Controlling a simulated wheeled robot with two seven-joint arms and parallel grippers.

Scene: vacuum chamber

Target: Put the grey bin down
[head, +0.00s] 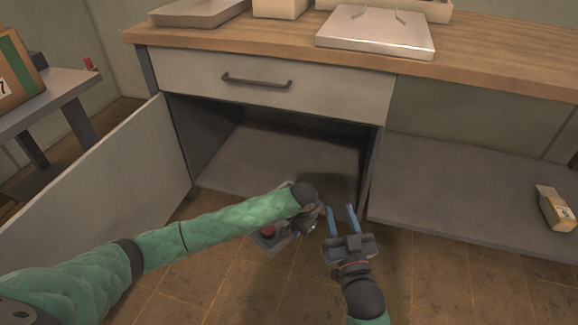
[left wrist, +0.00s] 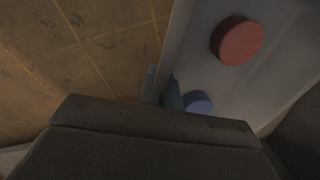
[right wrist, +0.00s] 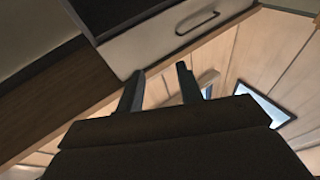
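The grey bin (head: 270,244) shows only in part in the head view, behind my left forearm and in front of the open cabinet. In the left wrist view the bin (left wrist: 200,45) holds a red round piece (left wrist: 237,40) and a blue round piece (left wrist: 198,102). My left gripper (left wrist: 161,84) has one finger on each side of the bin's wall and appears closed on it. In the head view its fingers are hidden behind the wrist. I cannot tell whether the bin touches the floor. My right gripper (head: 341,207) is open and empty, right of the bin.
The cabinet (head: 275,160) is open and empty inside, its door (head: 100,210) swung out to the left. A low grey shelf (head: 460,195) at right carries a small carton (head: 556,208). The worktop (head: 280,38) holds trays and a metal case (head: 375,32). The tiled floor (head: 220,285) in front is clear.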

